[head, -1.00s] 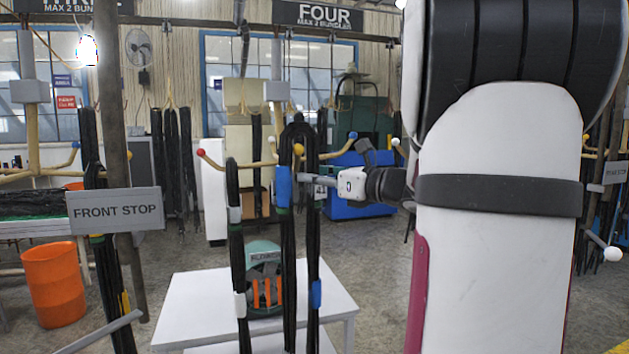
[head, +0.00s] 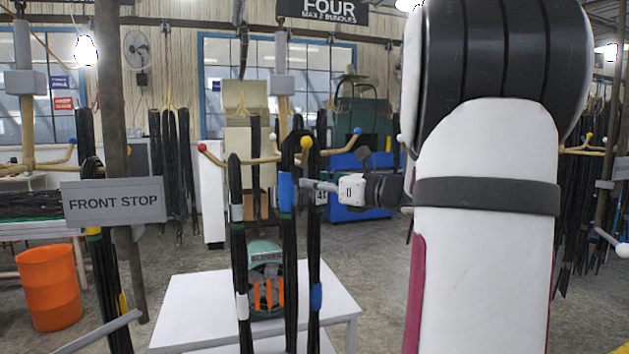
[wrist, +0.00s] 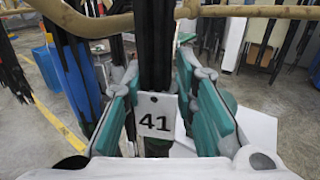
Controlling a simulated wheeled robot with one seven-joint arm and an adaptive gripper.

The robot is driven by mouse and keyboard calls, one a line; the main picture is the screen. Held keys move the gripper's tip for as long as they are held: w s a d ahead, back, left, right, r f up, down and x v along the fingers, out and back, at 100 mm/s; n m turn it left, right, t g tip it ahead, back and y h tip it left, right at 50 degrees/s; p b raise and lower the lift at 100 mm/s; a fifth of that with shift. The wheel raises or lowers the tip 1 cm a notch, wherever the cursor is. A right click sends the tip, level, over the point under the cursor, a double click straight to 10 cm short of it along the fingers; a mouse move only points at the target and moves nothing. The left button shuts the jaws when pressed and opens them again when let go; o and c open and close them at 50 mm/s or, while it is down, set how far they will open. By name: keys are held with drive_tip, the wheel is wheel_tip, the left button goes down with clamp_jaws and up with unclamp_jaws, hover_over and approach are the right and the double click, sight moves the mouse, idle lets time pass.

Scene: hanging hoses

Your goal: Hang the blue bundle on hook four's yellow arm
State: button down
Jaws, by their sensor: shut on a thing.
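The blue bundle (head: 287,240) is a looped black hose with blue bands, hanging upright. Its top loop is at hook four's (head: 283,110) yellow-tipped arm (head: 306,142). The yellow ball shows in front of the loop, between its two strands; I cannot tell whether the loop rests on the arm. My gripper (head: 318,187) comes in from the right below the ball and is shut on the bundle. In the wrist view, teal fingers (wrist: 160,115) flank the black hose (wrist: 154,45), with a white tag "41" (wrist: 156,115) between them. A tan hook arm (wrist: 245,11) crosses behind the hose.
A white-banded bundle (head: 238,260) hangs close on the left by the red-tipped arm (head: 203,148). The blue-tipped arm (head: 357,131) points right. A white table (head: 190,310) stands below with a teal-and-orange object (head: 266,280). A "FRONT STOP" sign (head: 113,202) is at left.

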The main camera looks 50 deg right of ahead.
sight(315, 199)
drive_tip(key=shift+w+d+f+b, duration=0.2)
drive_tip(key=shift+w+f+b, duration=0.15)
drive_tip(key=shift+f, duration=0.3)
drive_tip(key=shift+w+d+f+b, duration=0.1)
drive_tip(key=shift+f+b, duration=0.1)
drive_tip(key=shift+f, duration=0.35)
drive_tip(key=shift+w+d+f+b, duration=0.1)
drive_tip(key=shift+f+b, duration=0.1)
drive_tip(key=shift+f, duration=0.35)
drive_tip(key=c, duration=1.2)
unclamp_jaws()
drive_tip(key=shift+f, duration=0.1)
drive_tip(key=shift+f, duration=0.15)
drive_tip(key=shift+s, duration=0.15)
